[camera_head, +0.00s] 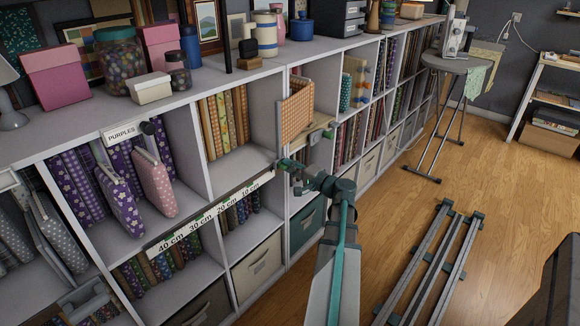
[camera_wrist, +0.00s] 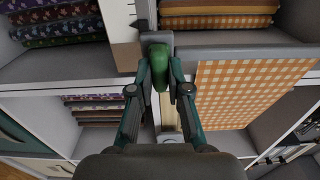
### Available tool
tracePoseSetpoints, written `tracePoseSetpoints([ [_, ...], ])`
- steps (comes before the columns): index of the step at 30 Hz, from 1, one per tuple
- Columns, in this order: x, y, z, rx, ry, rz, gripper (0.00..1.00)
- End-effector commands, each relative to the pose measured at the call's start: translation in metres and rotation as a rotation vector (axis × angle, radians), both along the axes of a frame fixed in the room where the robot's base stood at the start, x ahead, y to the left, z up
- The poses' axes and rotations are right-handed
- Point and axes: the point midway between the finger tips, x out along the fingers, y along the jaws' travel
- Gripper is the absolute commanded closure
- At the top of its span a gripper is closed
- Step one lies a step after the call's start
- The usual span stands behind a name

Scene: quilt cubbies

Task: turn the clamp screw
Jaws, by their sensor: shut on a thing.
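A green clamp screw knob (camera_wrist: 160,66) sits between the two fingertips of my gripper (camera_wrist: 160,78) in the wrist view. The fingers touch it from both sides, and the gripper is shut on it. A dark clamp part (camera_wrist: 142,24) shows just beyond the knob, by the shelf edge. In the head view my gripper (camera_head: 284,164) is at the front of the cubbies, near the right end of a labelled measuring strip (camera_head: 214,211). The knob is too small to make out clearly there.
White cubbies hold fabric bolts (camera_head: 224,120) and bins (camera_head: 258,265).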

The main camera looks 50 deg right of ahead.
Motion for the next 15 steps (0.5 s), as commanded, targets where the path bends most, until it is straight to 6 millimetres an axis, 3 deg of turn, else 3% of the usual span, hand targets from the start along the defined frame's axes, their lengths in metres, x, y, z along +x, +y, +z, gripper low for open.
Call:
tracePoseSetpoints([
  [7, -0.0002, 0.0003, -0.0002, 0.003, 0.000, 0.000, 1.00],
  [8, -0.0002, 0.0003, -0.0002, 0.003, 0.000, 0.000, 0.82],
  [12, -0.0002, 0.0002, -0.0002, 0.002, 0.000, 0.000, 0.59],
  [15, -0.0001, 0.0001, -0.0002, 0.001, 0.000, 0.000, 0.58],
])
